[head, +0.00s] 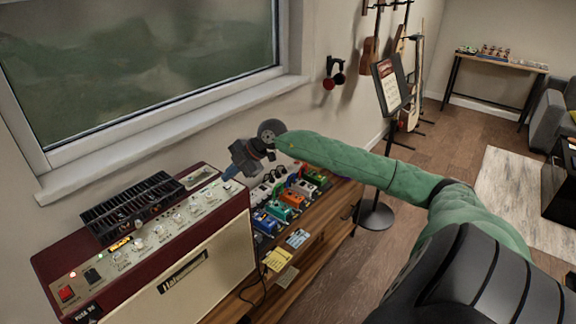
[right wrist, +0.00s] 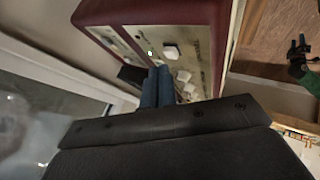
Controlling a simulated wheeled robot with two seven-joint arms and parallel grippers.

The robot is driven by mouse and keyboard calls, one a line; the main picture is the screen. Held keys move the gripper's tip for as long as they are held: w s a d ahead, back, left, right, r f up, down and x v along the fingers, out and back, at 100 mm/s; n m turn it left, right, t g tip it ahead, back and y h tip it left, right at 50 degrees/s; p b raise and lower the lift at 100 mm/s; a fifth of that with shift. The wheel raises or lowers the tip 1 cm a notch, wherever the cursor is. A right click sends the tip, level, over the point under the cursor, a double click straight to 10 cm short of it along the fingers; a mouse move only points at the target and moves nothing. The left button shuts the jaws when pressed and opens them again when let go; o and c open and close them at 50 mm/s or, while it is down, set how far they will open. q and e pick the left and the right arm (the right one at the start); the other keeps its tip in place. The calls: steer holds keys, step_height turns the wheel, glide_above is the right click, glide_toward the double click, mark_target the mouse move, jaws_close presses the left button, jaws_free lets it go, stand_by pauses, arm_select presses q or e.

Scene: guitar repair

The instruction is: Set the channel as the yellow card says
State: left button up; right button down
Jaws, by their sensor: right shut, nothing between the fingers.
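The dark red amplifier (head: 215,217) stands at the left of the head view, with a row of pale knobs (head: 163,231) on its top panel. My right gripper (head: 229,174) is shut and empty, its blue fingertips near the panel's far right end. A dark shape with green (right wrist: 301,58) appears to be my left gripper.
Several coloured pedals (head: 280,210) stand on the wooden cabinet (head: 318,248) right of the amplifier. A black grille (head: 130,208) is behind the knobs. The window sill (head: 170,130) runs behind. A music stand (head: 375,215) stands on the floor beyond.

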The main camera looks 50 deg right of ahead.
steer(key=shift+f, duration=0.1)
stand_by(0.6)
steer(key=shift+f, duration=0.3)
steer(key=shift+f, duration=0.3)
stand_by(0.4)
steer(key=shift+r, duration=0.65)
